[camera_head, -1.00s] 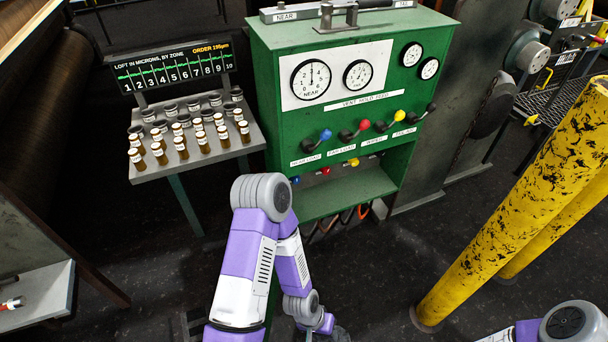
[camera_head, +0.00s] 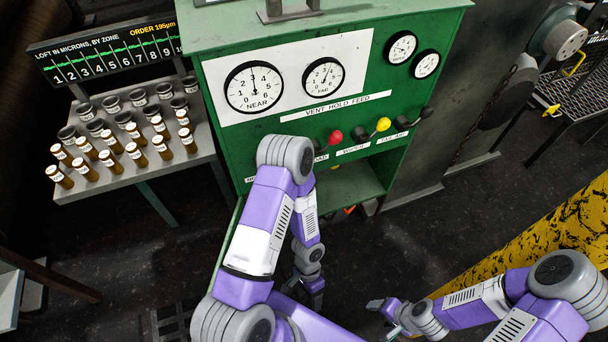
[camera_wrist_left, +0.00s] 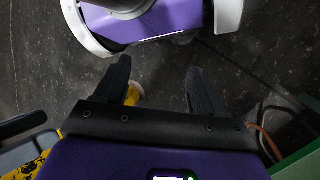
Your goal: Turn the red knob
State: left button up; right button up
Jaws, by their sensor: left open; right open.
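The red knob (camera_head: 335,137) sits on a dark lever on the front of the green cabinet (camera_head: 235,130), below the gauges. My left arm's elbow is just left of it in the head view and partly covers the label under it. My left gripper (camera_head: 316,298) hangs low in front of the cabinet, well below the knob. The left wrist view shows its two dark fingers (camera_wrist_left: 158,82) apart with nothing between them. My right gripper (camera_head: 378,306) is low, to the right of the left one, open and apart from the cabinet.
A yellow knob (camera_head: 383,124) and a black knob (camera_head: 427,112) are right of the red one. A side table (camera_head: 120,180) with several small bottles stands left. An open shelf (camera_head: 355,185) lies below the knobs.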

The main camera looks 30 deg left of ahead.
pick_arm(q)
jog(key=w+a+f+m+y+b, duration=0.1)
jog(key=w+a+m+y, duration=0.25)
jog(key=a, duration=0.25)
jog(key=w+a+f+m+t+y, duration=0.1)
jog(key=w+a+m+y, duration=0.1)
jog(key=a+m+y, duration=0.35)
jog(key=w+a+f+m+y+b, duration=0.1)
jog(key=w+a+f+m+y, duration=0.2)
jog(key=a, duration=0.4)
jog(key=w+d+r+m+t+y+b, duration=0.1)
jog(key=w+r+m+t, duration=0.3)
jog(key=w, duration=0.3)
jog(key=w+r+m+t+y, duration=0.2)
jog(key=w+m+t, duration=0.1)
jog(key=w+t, duration=0.35)
jog(key=w+d+r+m+t+y+b, duration=0.1)
jog(key=w+r+m+t, duration=0.3)
jog(key=w, duration=0.4)
jog(key=b+x, duration=0.1)
jog(key=x, duration=0.6)
jog(key=shift+s+a, duration=0.1)
jog(key=shift+a, duration=0.05)
